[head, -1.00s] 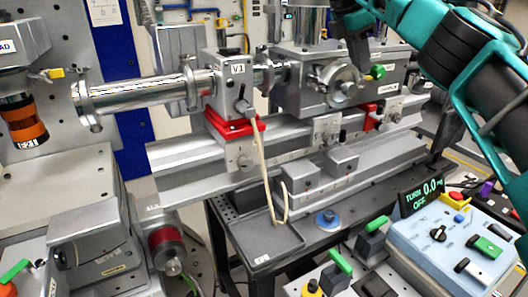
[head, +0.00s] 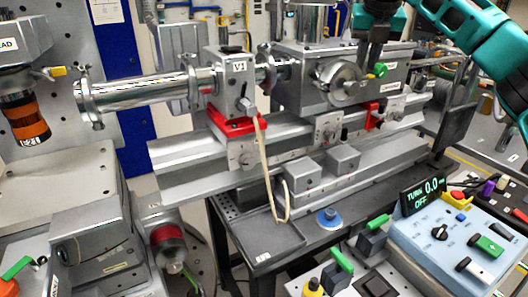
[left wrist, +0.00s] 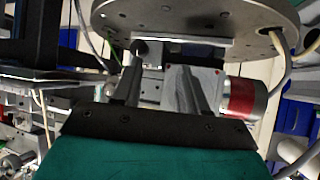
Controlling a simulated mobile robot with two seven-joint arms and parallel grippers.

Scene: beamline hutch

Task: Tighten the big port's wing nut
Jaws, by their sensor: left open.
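The big port (head: 341,80) is a round metal flange with a clamp on the front of the grey chamber (head: 300,85). A green-ended piece (head: 379,70), which looks like its wing nut, sits at the flange's right side. My right gripper (head: 370,58) comes down from above, with its dark fingers right by this green end. They partly cover the area, and I cannot tell whether they touch it or how wide they are. My left gripper (left wrist: 160,95) shows only in the left wrist view, open, with nothing seen held between its fingers.
A long metal tube (head: 145,88) runs left from the valve block marked V1 (head: 232,80). A tan cord hangs into a dark tray (head: 275,240). A display (head: 422,195) reads TURN 0.0, OFF, above a blue control box (head: 450,240). A round plate (left wrist: 195,18) overhangs the left wrist view.

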